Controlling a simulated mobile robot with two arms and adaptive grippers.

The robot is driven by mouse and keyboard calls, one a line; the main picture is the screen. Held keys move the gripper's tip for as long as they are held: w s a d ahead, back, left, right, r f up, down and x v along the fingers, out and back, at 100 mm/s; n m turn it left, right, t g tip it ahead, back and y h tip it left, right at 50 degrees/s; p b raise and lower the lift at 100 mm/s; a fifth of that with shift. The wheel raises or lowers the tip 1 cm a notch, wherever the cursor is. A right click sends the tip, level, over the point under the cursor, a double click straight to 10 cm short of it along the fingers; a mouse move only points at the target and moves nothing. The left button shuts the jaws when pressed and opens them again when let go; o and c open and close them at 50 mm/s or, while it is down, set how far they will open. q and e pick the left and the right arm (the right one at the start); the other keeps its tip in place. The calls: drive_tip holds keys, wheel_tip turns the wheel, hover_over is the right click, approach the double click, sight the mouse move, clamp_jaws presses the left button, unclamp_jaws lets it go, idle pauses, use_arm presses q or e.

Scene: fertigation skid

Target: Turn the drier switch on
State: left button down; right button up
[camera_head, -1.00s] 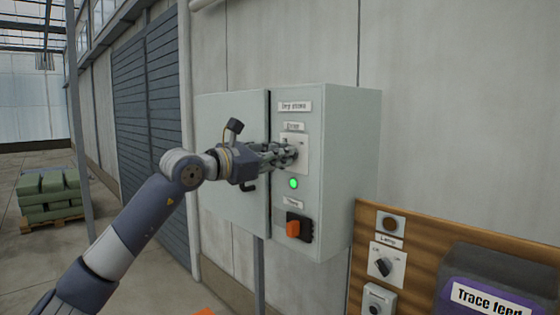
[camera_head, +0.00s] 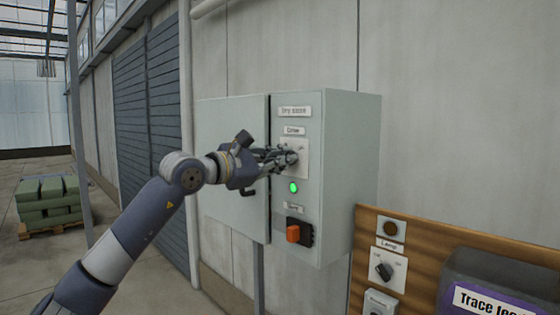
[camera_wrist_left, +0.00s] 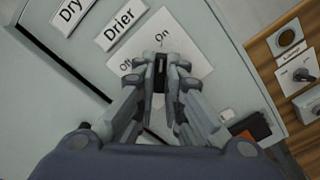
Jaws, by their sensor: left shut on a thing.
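The drier switch is on a pale plate (camera_head: 303,148) on the grey cabinet's front, under the Drier label (camera_head: 293,130). My left gripper (camera_head: 290,157) is at this plate, its fingers pointing at the cabinet. In the left wrist view, the fingers (camera_wrist_left: 161,73) are shut on the dark switch knob (camera_wrist_left: 161,66), partly hiding it. The plate (camera_wrist_left: 185,32) there shows "Off" at the left and "On" above the knob. The visible part of the knob appears to point toward "On". My right gripper is out of view.
A green lamp (camera_head: 293,187) glows below the drier plate. An orange switch (camera_head: 293,233) sits lower on the cabinet (camera_head: 345,180). A wooden board (camera_head: 420,238) with a lamp knob (camera_head: 384,271) and a dark Trace feed box (camera_head: 500,275) stand at the right.

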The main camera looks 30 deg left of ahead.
use_arm(q)
drive_tip(key=c, duration=1.7)
unclamp_jaws()
drive_tip(key=shift+v, duration=6)
